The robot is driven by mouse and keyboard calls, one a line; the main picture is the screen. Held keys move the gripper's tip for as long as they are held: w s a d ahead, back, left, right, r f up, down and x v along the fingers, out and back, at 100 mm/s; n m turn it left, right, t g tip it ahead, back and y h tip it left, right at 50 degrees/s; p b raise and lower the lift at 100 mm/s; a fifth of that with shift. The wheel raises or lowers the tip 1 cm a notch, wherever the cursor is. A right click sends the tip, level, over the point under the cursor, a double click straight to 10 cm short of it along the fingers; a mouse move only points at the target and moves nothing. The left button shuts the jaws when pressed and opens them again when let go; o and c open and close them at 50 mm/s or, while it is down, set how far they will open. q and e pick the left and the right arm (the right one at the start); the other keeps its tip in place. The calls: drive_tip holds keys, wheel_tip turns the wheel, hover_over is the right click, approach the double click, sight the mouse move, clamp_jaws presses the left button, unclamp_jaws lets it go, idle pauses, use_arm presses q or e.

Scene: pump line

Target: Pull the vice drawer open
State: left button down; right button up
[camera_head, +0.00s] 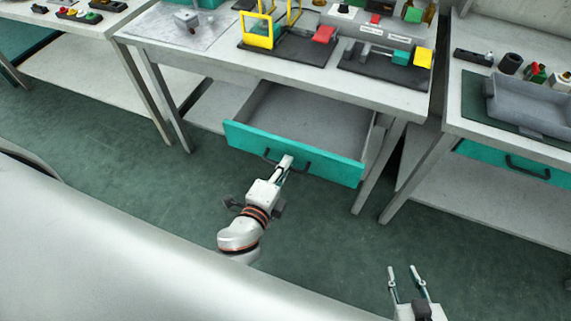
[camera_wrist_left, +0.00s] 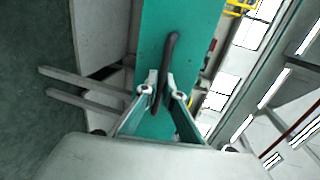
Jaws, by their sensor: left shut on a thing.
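The drawer (camera_head: 235,137) has a teal front and a grey inside, and it stands open under the middle table. Its inside looks empty. A dark bar handle (camera_head: 303,168) is on the drawer front. My left gripper (camera_head: 287,162) is at the handle, with its fingers shut on it. The left wrist view shows the handle (camera_wrist_left: 171,48) between the two fingertips of the left gripper (camera_wrist_left: 161,92), against the teal front (camera_wrist_left: 150,30). My right gripper (camera_head: 403,272) is open and empty over the floor at the lower right.
The middle table (camera_head: 185,62) carries a yellow frame fixture (camera_head: 257,32) and a dark plate with teal and yellow blocks (camera_head: 401,57). The right table has a grey tray (camera_head: 530,108) and another teal drawer (camera_head: 515,162). Green floor lies clear in front.

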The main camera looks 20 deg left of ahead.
use_arm(q)
drive_tip(key=c, duration=2.5)
unclamp_jaws()
use_arm(e)
drive_tip(key=shift+s+a+f, duration=0.1)
drive_tip(key=shift+s+f, duration=0.05)
drive_tip(key=shift+s, duration=0.1)
drive_tip(key=shift+s+f, duration=0.1)
use_arm(q)
drive_tip(key=shift+v, duration=3.8)
